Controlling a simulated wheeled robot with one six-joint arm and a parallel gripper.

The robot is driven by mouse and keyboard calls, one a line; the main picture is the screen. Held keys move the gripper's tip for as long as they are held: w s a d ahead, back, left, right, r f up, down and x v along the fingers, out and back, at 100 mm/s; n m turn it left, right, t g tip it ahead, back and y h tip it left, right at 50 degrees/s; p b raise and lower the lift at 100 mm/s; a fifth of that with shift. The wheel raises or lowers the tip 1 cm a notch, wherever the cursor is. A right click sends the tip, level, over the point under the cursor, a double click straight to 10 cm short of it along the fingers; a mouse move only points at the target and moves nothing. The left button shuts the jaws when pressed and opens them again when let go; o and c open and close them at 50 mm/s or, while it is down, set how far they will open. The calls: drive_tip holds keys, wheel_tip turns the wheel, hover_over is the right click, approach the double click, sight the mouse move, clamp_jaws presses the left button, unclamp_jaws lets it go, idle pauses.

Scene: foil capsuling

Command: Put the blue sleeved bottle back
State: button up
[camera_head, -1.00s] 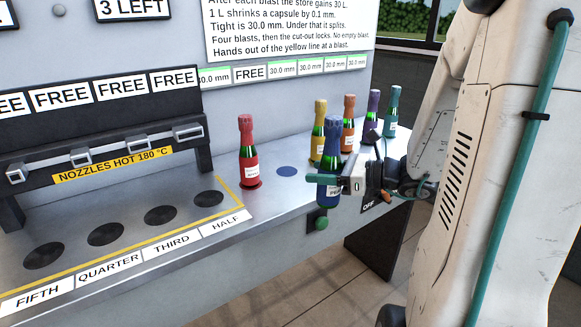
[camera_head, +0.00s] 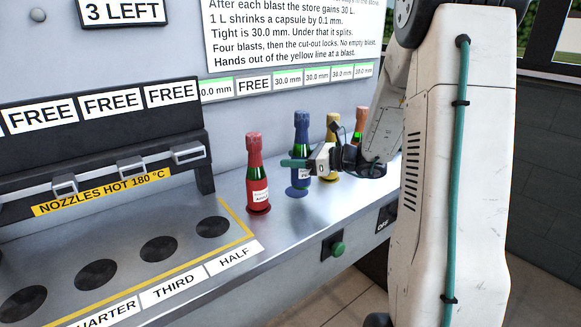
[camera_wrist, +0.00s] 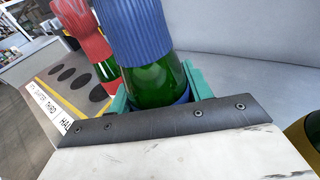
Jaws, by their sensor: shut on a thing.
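The blue sleeved bottle (camera_head: 301,146) is upright at the back of the metal counter, right of the red sleeved bottle (camera_head: 256,172). A round blue mark (camera_head: 298,193) shows at its base; I cannot tell whether the base touches it or hovers just above. My gripper (camera_head: 299,164) reaches in from the right, its teal fingers shut around the bottle's body. In the wrist view the blue sleeve (camera_wrist: 135,28) and green glass (camera_wrist: 158,82) stand between the teal fingers, with the red sleeve (camera_wrist: 80,22) close on the left. The bottle's lower part is hidden there.
Yellow (camera_head: 333,128) and orange (camera_head: 360,122) sleeved bottles stand close behind my gripper, partly hidden by my arm. At left, the yellow line (camera_head: 238,222) bounds several dark round seats under the hot nozzles (camera_head: 188,153). The counter front by the green button (camera_head: 337,249) is clear.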

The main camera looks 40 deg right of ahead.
drive_tip(key=shift+w+d+f, duration=0.2)
drive_tip(key=shift+w+f, duration=0.55)
drive_tip(key=shift+f, duration=0.2)
drive_tip(key=shift+w+d+f, duration=0.2)
drive_tip(key=shift+w+f, duration=0.55)
drive_tip(key=shift+f, duration=0.15)
drive_tip(key=shift+f, duration=0.1)
drive_tip(key=o, duration=1.4)
